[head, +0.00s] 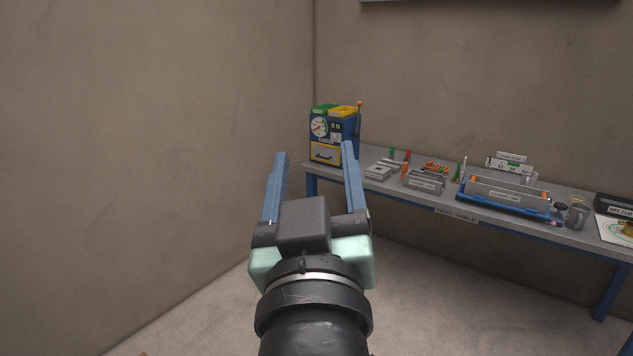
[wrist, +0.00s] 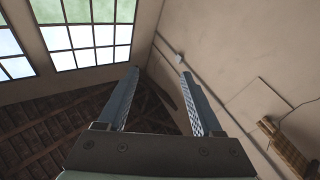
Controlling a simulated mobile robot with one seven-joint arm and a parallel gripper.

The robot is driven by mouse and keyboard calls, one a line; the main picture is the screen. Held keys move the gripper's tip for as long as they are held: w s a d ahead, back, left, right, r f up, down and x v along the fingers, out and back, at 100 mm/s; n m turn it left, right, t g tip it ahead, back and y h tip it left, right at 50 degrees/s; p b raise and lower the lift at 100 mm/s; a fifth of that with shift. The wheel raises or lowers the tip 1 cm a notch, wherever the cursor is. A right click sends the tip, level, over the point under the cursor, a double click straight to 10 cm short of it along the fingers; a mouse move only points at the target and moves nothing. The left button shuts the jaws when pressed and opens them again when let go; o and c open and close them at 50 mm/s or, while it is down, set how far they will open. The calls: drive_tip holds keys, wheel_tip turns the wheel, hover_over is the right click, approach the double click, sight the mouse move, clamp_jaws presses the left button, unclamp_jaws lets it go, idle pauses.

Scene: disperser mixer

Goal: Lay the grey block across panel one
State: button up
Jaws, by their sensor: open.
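My gripper (head: 314,150) is open and empty, its two blue fingers pointing up in front of the room corner, left of the table. In the wrist view the spread fingers (wrist: 160,73) have only the wall and roof behind them. Several grey pieces stand on the table: a low grey piece (head: 380,171), a labelled grey piece (head: 424,181) and a long grey labelled piece (head: 505,194) in a blue tray. The labels are too small to read, so I cannot tell which is the grey block or panel one. My gripper touches none of them.
The long table (head: 462,217) runs along the back wall. A grey mug (head: 577,214) and a white sheet (head: 615,231) are at the right. Floor before the table is clear.

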drive_tip(key=s+r+m+t, duration=0.1)
drive_tip(key=s+r+t, duration=0.2)
drive_tip(key=r, duration=0.4)
drive_tip(key=s+r+m+t, duration=0.1)
drive_tip(key=s+r+t, duration=0.2)
drive_tip(key=s+r, duration=0.3)
drive_tip(key=shift+s+r, duration=0.3)
drive_tip(key=shift+r, duration=0.4)
